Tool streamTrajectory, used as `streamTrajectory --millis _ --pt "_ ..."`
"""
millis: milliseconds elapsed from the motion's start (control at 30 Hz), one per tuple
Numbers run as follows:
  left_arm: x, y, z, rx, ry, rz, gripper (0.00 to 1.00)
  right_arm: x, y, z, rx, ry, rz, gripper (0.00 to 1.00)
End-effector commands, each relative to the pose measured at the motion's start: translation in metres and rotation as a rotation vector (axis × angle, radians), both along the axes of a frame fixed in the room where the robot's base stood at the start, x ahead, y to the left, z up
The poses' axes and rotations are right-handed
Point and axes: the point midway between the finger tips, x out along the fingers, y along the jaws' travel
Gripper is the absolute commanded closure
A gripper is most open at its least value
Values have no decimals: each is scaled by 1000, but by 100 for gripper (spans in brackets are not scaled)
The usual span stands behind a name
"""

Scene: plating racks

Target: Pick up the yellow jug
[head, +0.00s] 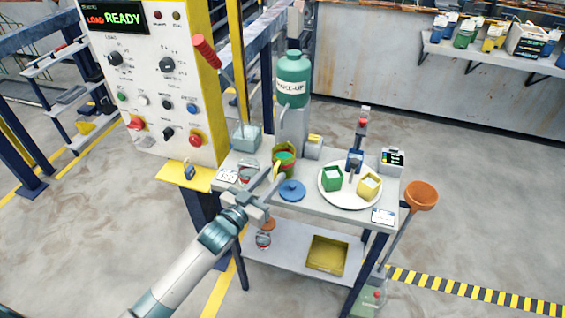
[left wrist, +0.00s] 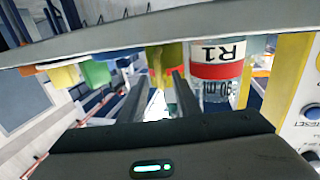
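My left gripper (head: 258,178) reaches in over the table's front left edge, with one finger close to the jug's near left side in the head view. Whether it touches cannot be told. The left wrist view shows its two fingers (left wrist: 158,98) spread apart with nothing clearly held. My right gripper is out of view.
A red-labelled bottle (left wrist: 217,70) stands close beside the left fingers. A green bottle (head: 293,78) stands behind. The control cabinet (head: 150,90) is at left.

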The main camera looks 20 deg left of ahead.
Motion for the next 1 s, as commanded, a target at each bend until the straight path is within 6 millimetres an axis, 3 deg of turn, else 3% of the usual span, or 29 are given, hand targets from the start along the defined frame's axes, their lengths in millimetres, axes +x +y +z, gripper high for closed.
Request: streamTrajectory --millis 533,567,667,700,1000 --pt "4 -2 -1 0 1 0 70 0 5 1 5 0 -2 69" --pt "4 -2 -1 0 1 0 73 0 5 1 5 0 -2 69" --pt "4 -2 -1 0 1 0 96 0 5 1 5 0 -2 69" --pt "4 -2 -1 0 1 0 100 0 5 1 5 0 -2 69" --pt "5 -2 1 0 -1 0 100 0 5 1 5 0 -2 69"
